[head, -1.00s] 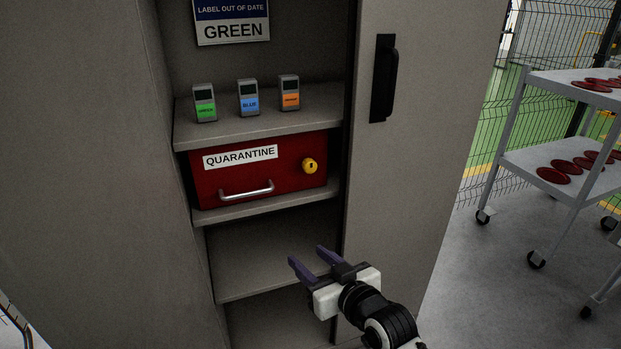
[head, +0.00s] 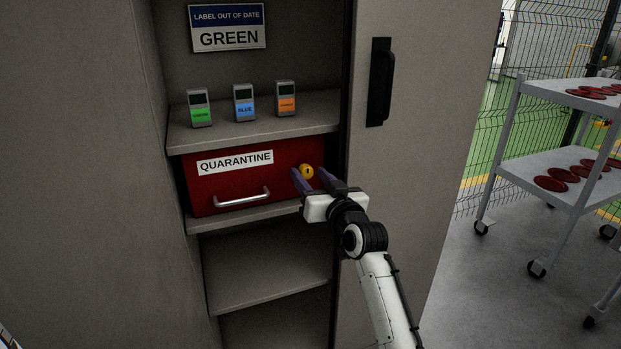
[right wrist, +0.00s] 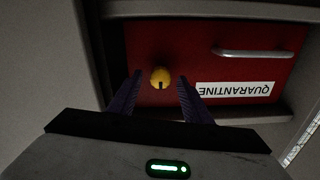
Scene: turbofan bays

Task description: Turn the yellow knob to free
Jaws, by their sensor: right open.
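The yellow knob (head: 306,172) is on the right part of the red quarantine drawer (head: 228,192) in the open cabinet. In the right wrist view the knob (right wrist: 160,77) shows round with a dark mark at its lower edge, and the red drawer front (right wrist: 190,50) appears upside down. My right gripper (head: 312,174) is open, its two purple fingers pointing at the drawer. In the right wrist view the gripper (right wrist: 158,88) has one finger on either side of the knob's line, with gaps between. I cannot tell whether the fingertips reach it. My left gripper is not in view.
A silver handle (head: 242,199) is on the drawer. Green (head: 200,108), blue (head: 244,103) and orange (head: 286,99) tagged devices stand on the shelf above. A cabinet door with a black handle (head: 380,82) is close on the right. A trolley (head: 560,160) with red discs stands farther right.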

